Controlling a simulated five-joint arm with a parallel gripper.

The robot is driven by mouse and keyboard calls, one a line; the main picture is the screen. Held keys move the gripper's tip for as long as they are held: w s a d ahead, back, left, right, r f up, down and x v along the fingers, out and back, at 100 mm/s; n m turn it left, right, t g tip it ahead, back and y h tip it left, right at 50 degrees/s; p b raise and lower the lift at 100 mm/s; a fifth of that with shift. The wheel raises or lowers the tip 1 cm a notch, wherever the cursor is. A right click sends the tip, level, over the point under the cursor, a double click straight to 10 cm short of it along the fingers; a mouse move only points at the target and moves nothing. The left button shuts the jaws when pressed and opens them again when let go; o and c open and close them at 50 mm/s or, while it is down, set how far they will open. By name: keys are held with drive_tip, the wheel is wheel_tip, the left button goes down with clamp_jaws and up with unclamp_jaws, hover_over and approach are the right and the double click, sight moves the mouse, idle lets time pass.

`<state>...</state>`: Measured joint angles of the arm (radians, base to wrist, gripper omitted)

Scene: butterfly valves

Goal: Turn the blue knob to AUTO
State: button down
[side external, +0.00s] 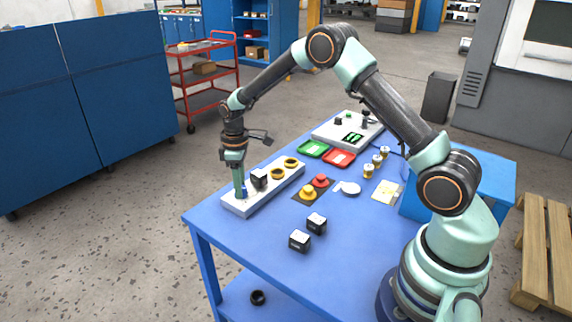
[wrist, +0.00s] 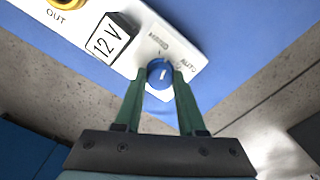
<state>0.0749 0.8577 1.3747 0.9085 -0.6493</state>
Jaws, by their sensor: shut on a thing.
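The blue knob (wrist: 161,72) sits on the end of a white panel (wrist: 188,38), with a short white mark on its face. In the wrist view the mark points roughly up the picture, between a label at the upper left and the AUTO label (wrist: 188,63) at the right. My gripper (wrist: 158,79) has its two green fingers on either side of the knob, shut on it. In the side view my gripper (side external: 240,188) points straight down at the panel's near left end, and the knob is mostly hidden by the fingers.
A black block marked 12 V (wrist: 107,38) stands beside the knob on the panel. Yellow rings (side external: 278,174) lie farther along it. Red and yellow knobs (side external: 308,193), green and red trays (side external: 338,158) and two black blocks (side external: 300,240) are on the blue table (side external: 262,262).

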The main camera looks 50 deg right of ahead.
drive_tip(key=m, duration=0.5)
drive_tip(key=shift+m, duration=0.3)
drive_tip(key=m, duration=0.5)
drive_tip(key=shift+r+m, duration=0.1)
drive_tip(key=shift+m, duration=0.2)
drive_tip(key=c, duration=0.5)
unclamp_jaws()
wheel_tip(320, 180, up, 12)
